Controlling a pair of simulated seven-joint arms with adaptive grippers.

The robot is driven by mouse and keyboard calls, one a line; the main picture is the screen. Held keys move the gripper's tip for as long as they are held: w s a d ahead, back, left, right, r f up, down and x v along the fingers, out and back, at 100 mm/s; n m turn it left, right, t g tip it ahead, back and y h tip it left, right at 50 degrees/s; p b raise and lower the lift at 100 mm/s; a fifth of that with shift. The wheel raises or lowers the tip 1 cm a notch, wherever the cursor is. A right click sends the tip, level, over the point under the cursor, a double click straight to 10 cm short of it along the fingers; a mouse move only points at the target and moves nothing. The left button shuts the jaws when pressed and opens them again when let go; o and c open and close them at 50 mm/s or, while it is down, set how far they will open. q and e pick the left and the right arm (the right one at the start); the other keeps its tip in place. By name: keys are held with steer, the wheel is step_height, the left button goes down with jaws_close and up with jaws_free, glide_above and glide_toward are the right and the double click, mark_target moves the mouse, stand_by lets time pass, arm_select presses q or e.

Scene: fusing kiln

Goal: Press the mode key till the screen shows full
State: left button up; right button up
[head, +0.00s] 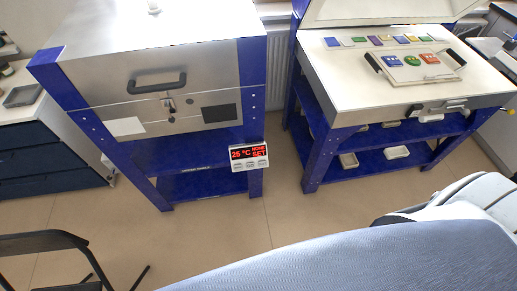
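A small white control box (250,168) is fixed to the front right leg of the left kiln (150,75). Its dark screen (248,153) shows red text that reads 25 °C on the left, with what looks like NONE above SET on the right. A row of small keys sits under the screen; their labels are too small to read, so I cannot tell which is the mode key. Neither of my grippers is in view, and nothing touches the control box.
The left kiln's lid is shut, with a dark handle (157,84). An open kiln (385,75) at right holds a white board (440,72) and coloured pieces. A dark folding chair (42,244) stands lower left. A large blue-grey surface fills the lower right. Floor below the control box is clear.

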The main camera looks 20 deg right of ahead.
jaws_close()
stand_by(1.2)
